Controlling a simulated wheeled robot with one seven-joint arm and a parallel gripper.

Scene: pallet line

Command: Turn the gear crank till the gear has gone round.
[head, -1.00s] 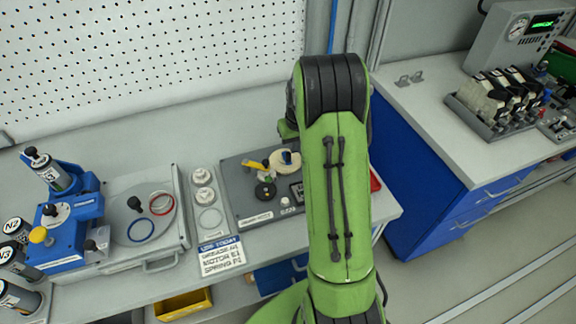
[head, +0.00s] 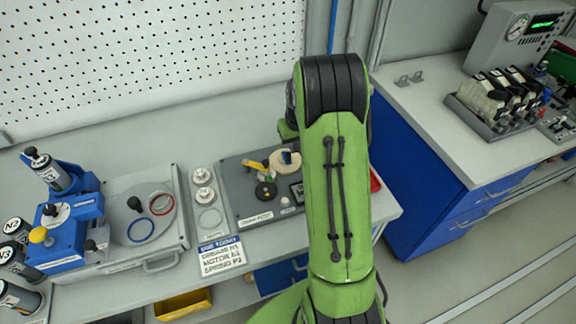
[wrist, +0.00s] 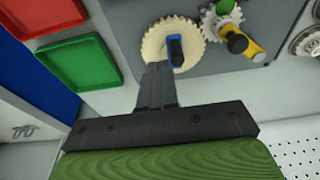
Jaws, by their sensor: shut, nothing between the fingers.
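A large cream gear (wrist: 158,35) lies flat on a grey board, and it also shows in the head view (head: 293,163). A blue-and-black piece (wrist: 175,50) stands over its face. Beside it is a smaller grey gear (wrist: 211,27) with a green hub and a yellow crank arm (wrist: 251,47) bearing a black knob (wrist: 237,42). The yellow arm shows in the head view (head: 253,166). My gripper (wrist: 164,70) is shut and empty, its fingers reaching over the cream gear's edge. I cannot tell whether they touch the blue-and-black piece.
The grey board (head: 237,190) sits on the bench. A red tray (wrist: 42,14) and green tray (wrist: 80,62) lie beside it. A blue fixture (head: 65,225) and a grey tray with rings (head: 115,200) stand at left. My arm hides part of the board in the head view.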

